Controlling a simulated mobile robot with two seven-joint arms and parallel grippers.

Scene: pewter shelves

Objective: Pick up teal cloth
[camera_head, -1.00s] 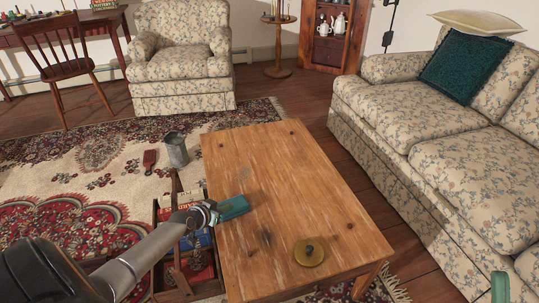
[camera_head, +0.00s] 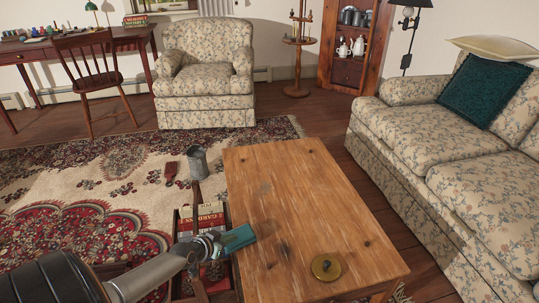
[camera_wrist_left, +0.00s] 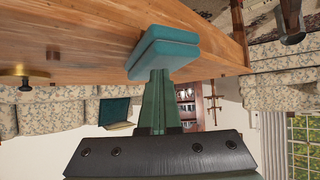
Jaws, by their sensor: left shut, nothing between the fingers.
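I see no teal cloth in either view. My left gripper (camera_head: 240,238) reaches in from the lower left, its teal fingers at the left edge of the wooden coffee table (camera_head: 300,205). In the left wrist view the finger pads (camera_wrist_left: 163,52) lie together with nothing held, in front of the wooden tabletop (camera_wrist_left: 75,40). I cannot tell whether they touch the table. The dark teal thing on the sofa is a cushion (camera_head: 484,86). My right gripper is out of view.
A brass disc (camera_head: 326,267) lies on the table near its front. A wooden rack (camera_head: 187,225) with books stands left of the table, with a grey metal jug (camera_head: 197,161) behind it. The floral sofa (camera_head: 415,135) is on the right, the armchair (camera_head: 205,80) at the back.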

